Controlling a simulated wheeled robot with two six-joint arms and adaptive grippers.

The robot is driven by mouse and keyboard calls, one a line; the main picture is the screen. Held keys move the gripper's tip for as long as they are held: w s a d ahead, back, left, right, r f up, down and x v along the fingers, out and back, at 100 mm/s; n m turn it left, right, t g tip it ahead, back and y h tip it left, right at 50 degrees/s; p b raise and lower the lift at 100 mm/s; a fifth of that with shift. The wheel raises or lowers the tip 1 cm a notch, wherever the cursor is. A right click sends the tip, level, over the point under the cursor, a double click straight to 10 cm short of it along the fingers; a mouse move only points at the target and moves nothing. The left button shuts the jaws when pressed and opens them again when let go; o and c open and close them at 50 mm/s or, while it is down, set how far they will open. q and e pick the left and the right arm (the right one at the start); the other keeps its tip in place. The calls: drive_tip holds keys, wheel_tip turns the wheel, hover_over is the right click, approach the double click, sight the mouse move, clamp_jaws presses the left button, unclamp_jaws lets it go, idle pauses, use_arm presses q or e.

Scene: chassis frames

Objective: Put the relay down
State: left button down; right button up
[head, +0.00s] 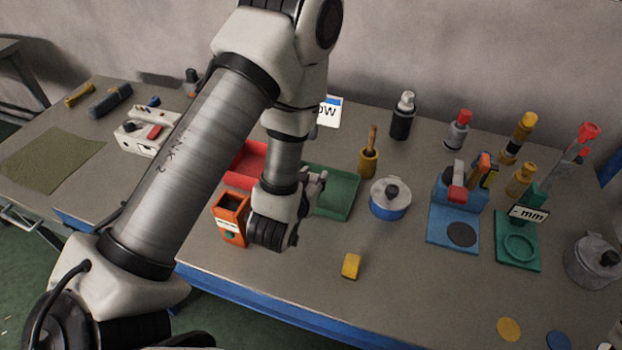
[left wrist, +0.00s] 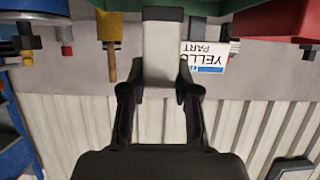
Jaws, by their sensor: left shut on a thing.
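My left gripper (head: 315,183) is over the table, in front of the green tray (head: 345,183), with its fingers pointing away from the head camera. In the left wrist view my left gripper (left wrist: 160,92) is shut on a pale grey block with a black end, which looks like the relay (left wrist: 163,55). The block sticks out past the fingertips. In the head view my wrist and fingers largely hide it. My right gripper is in neither view.
A red tray (head: 246,166) and an orange bin (head: 231,212) stand left of the gripper. A blue-and-silver pot (head: 390,205) is to its right. Tool stands crowd the right; bare table surrounds the yellow block.

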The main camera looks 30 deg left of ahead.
use_arm(q)
drive_tip(key=shift+w+a+f+b, duration=0.35)
drive_tip(key=shift+w+f+b, duration=0.15)
drive_tip(key=shift+b, duration=0.3)
drive_tip(key=w+a+p, duration=0.1)
drive_tip(key=w, duration=0.1)
drive_tip(key=w+a+f+p, duration=0.1)
drive_tip(key=w+a+p, duration=0.1)
drive_tip(key=w+a+f+p, duration=0.1)
drive_tip(key=w, duration=0.1)
drive_tip(key=shift+a+p, duration=0.25)
drive_tip(key=shift+p, duration=0.05)
drive_tip(key=shift+w+f, duration=0.1)
drive_tip(key=shift+f, duration=0.35)
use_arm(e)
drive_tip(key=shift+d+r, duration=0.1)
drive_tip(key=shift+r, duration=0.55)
use_arm(q)
drive_tip(key=shift+f, duration=0.15)
drive_tip(key=c, duration=0.8)
unclamp_jaws()
drive_tip(key=shift+c, duration=0.2)
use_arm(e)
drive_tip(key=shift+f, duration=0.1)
